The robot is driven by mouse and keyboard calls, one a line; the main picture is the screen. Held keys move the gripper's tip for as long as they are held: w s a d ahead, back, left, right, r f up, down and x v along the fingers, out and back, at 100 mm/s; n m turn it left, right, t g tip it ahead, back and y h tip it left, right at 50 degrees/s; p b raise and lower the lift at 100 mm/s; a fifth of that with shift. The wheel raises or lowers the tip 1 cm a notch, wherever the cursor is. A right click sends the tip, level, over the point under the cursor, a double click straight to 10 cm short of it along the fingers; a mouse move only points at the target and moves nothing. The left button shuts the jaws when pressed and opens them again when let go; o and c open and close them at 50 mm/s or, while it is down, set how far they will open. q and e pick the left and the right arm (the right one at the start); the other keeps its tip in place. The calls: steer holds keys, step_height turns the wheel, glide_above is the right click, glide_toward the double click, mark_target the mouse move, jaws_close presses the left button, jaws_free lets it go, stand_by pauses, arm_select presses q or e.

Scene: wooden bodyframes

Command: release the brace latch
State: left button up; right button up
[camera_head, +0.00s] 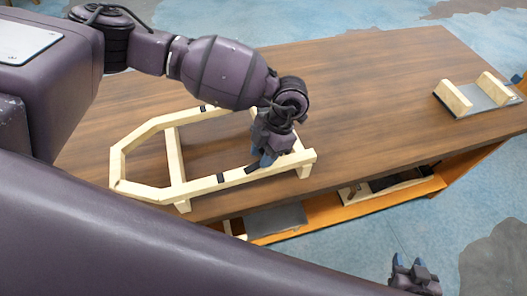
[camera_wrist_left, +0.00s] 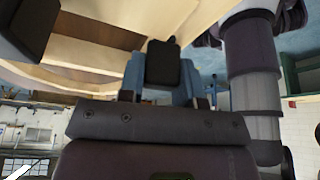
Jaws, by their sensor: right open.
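A pale wooden bodyframe (camera_head: 174,155) with one pointed end lies on the brown table in the head view. Small black fittings sit on its rails, one on the near rail (camera_head: 222,177) and another on the far rail (camera_head: 203,108). I cannot tell which is the brace latch. My left gripper (camera_head: 263,160) points down at the frame's right end, close to the near rail; contact is unclear. My right gripper (camera_head: 410,264) is open and empty, off the table at the lower right.
A grey plate with two pale wooden blocks (camera_head: 491,87) stands at the table's right end. A shelf under the near edge holds a grey panel (camera_head: 275,220) and other parts. The tabletop (camera_head: 370,90) between is clear.

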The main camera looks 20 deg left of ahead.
arm_select(q)
steer(key=shift+c, duration=1.3)
steer(key=shift+s+d+m, duration=0.1)
steer(key=shift+m, duration=0.2)
steer(key=shift+s+d+m+t+y+b, duration=0.3)
steer(key=shift+m+y+b, duration=0.15)
steer(key=shift+m, duration=0.45)
steer(key=shift+s+d+m, duration=0.15)
steer(key=shift+s+m, duration=0.05)
steer(key=shift+m, duration=0.5)
steer(key=shift+s+d+m+t+y+b, duration=0.15)
steer(key=shift+m+t+b, duration=0.1)
steer(key=shift+m, duration=0.25)
steer(key=shift+s+m+t+y+b, duration=0.15)
steer(key=shift+m+t+b, duration=0.1)
steer(key=shift+m, duration=0.25)
steer(key=shift+s+m+t, duration=0.25)
steer(key=shift+m+t, duration=0.05)
steer(key=shift+m, duration=0.3)
